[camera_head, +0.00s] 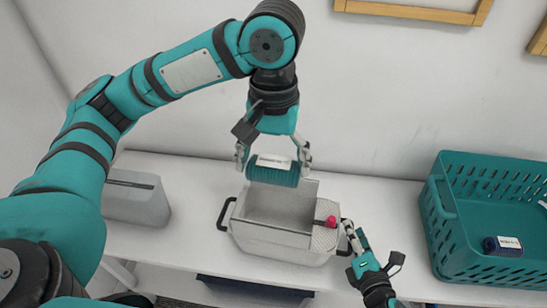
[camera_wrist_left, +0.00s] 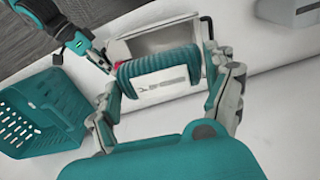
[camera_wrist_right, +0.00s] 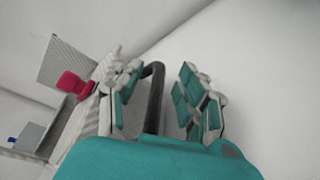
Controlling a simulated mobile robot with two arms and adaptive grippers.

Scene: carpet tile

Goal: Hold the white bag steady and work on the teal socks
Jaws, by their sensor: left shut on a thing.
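The teal socks (camera_head: 272,176), a ribbed roll with a white label band, hang above the open top of the white bag (camera_head: 270,243). My left gripper (camera_head: 273,165) is shut on the socks; they also show between its fingers in the left wrist view (camera_wrist_left: 158,68). The bag stands upright on the table with a dark handle at each end. My right gripper (camera_head: 352,236) is at the bag's right end. In the right wrist view its fingers (camera_wrist_right: 158,100) are apart, with the dark handle (camera_wrist_right: 153,90) between them. The bag's inside floor is partly hidden.
A red object (camera_head: 330,221) sits on the bag's right rim. A teal basket (camera_head: 440,225) at the right holds a dark blue labelled roll (camera_head: 502,247). A grey slotted box (camera_head: 137,203) stands at the left.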

